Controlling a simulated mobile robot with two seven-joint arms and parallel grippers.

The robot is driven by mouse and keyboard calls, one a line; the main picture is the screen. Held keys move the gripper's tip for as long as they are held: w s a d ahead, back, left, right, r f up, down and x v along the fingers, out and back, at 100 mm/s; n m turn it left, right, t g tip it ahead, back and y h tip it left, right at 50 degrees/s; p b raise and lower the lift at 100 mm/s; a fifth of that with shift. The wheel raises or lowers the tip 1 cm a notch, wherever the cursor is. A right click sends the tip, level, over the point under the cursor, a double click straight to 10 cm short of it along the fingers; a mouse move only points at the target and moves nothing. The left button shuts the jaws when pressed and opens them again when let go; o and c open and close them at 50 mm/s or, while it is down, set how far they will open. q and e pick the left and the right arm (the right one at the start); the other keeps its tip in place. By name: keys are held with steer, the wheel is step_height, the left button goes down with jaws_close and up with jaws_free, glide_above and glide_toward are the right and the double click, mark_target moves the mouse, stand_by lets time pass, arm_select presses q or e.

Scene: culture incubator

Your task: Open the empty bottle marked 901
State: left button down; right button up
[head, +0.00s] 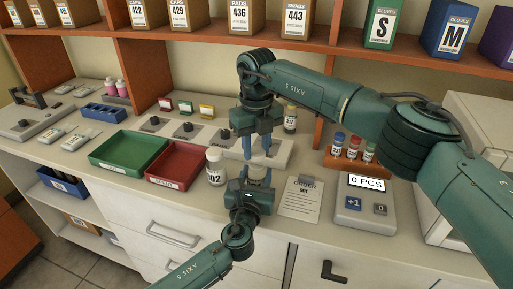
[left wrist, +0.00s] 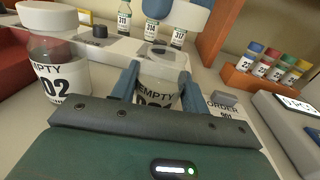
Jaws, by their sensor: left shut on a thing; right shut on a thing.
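The empty bottle (left wrist: 158,92) is clear, with a white label reading EMPTY and a number partly hidden. It stands upright between the blue fingers of my left gripper (left wrist: 158,84), which is shut on it. In the head view my left gripper (head: 256,186) is low at the counter's front. My right gripper (head: 258,155) points down from directly above the bottle, shut. A white cap (left wrist: 185,16) shows above the bottle in the left wrist view, seemingly in the right gripper and apart from the bottle's clear rim. The fingers partly hide this in the head view.
A white-capped bottle marked 902 (head: 215,170) stands close left of the bottle. A red tray (head: 172,182) and green tray (head: 118,168) lie further left. An order sheet (head: 301,203), a counter device (head: 365,212) and a vial rack (head: 343,165) are on the right.

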mark_target(257, 151)
steer(key=shift+o, duration=0.2)
steer(key=shift+r, duration=2)
arm_select(q)
steer(key=c, duration=0.6)
jaws_free()
steer(key=shift+c, duration=0.2)
